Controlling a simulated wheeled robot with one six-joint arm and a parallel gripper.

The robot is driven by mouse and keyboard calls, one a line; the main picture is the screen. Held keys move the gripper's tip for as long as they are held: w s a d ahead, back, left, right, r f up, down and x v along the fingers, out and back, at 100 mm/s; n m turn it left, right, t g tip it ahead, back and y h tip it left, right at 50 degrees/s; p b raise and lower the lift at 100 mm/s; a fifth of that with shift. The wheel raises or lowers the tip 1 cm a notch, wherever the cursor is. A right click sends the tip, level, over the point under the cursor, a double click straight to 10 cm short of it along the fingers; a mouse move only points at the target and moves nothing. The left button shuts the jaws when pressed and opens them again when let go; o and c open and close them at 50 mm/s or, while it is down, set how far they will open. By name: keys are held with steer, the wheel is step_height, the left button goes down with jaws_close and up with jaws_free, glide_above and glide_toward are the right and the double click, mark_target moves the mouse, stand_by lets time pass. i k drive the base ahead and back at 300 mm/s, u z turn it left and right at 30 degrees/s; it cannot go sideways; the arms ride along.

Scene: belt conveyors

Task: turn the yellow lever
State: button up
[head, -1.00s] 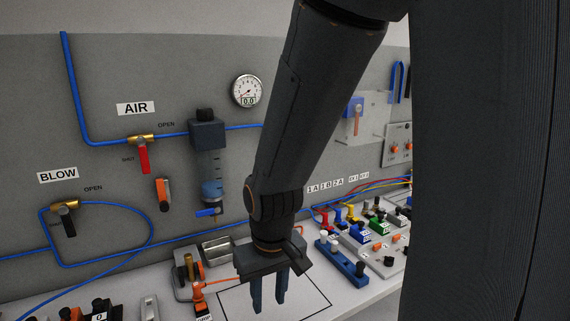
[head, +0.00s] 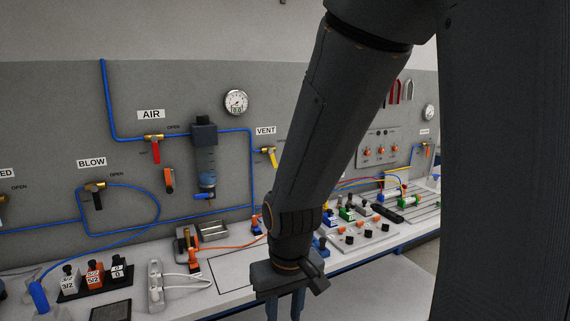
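The yellow lever (head: 272,159) is on a brass valve under the VENT label (head: 265,130), on the grey back panel, just left of my arm. It hangs down and slants to the right. A blue pipe runs to this valve from the left. My gripper (head: 284,308) points down at the bottom edge of the view, over the front of the bench, well below the lever and apart from it. Its two fingers are spread with nothing seen between them. The fingertips are cut off or nearly so by the frame edge.
A red lever (head: 157,152) hangs under AIR and a black lever (head: 97,200) under BLOW. A filter unit (head: 205,160) juts from the panel left of the lever. Bench devices (head: 187,245) stand below. My arm hides part of the panel right of VENT.

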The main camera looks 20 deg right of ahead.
mark_target(273, 159)
steer(key=z, duration=0.4)
steer(key=i, duration=0.5)
steer(key=u, duration=0.05)
steer(key=k, duration=1.1)
steer(key=z, duration=0.8)
steer(key=i, duration=1.55)
steer(key=u, duration=0.7)
